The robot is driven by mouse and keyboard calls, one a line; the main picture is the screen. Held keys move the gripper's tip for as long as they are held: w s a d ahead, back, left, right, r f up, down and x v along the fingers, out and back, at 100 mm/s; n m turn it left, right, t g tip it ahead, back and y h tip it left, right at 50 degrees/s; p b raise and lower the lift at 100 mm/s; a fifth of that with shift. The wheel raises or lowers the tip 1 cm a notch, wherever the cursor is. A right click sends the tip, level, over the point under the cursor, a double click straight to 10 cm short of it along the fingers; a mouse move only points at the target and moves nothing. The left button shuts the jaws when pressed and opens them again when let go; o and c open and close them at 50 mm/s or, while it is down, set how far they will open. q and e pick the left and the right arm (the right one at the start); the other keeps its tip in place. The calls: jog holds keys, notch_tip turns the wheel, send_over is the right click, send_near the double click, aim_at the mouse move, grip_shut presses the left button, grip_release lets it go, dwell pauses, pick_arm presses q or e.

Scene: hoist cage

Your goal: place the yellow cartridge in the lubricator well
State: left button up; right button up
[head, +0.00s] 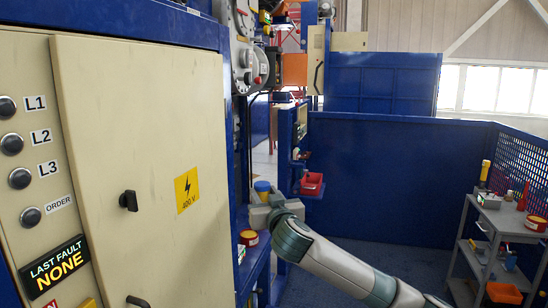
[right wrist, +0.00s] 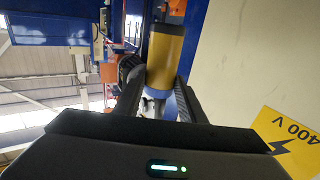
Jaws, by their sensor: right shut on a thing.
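The yellow cartridge (head: 263,194) has a blue end and is held upright in my right gripper (head: 264,203) in the head view, beside the blue frame. In the right wrist view the cartridge (right wrist: 166,60) sits between the two dark fingers of my right gripper (right wrist: 158,88), which is shut on it. My arm and gripper body hide part of it in the head view. I cannot pick out the lubricator well for certain in either view. My left gripper is not in view.
A cream electrical cabinet (head: 135,150) stands close on the left. A red-and-yellow tin (head: 249,238) sits on a blue ledge below my right gripper. A red bin (head: 311,184) hangs on a blue post behind. A grey trolley (head: 508,222) with several items stands at right.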

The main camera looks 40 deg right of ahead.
jog(key=s+a+f+n+t+y, duration=0.1)
jog(key=s+a+f+n+y, duration=0.4)
jog(key=s+a+f, duration=1.2)
jog(key=a+f+m+y, duration=0.1)
jog(key=a+f, duration=0.1)
jog(key=a, duration=0.6)
jog(key=shift+a, duration=0.3)
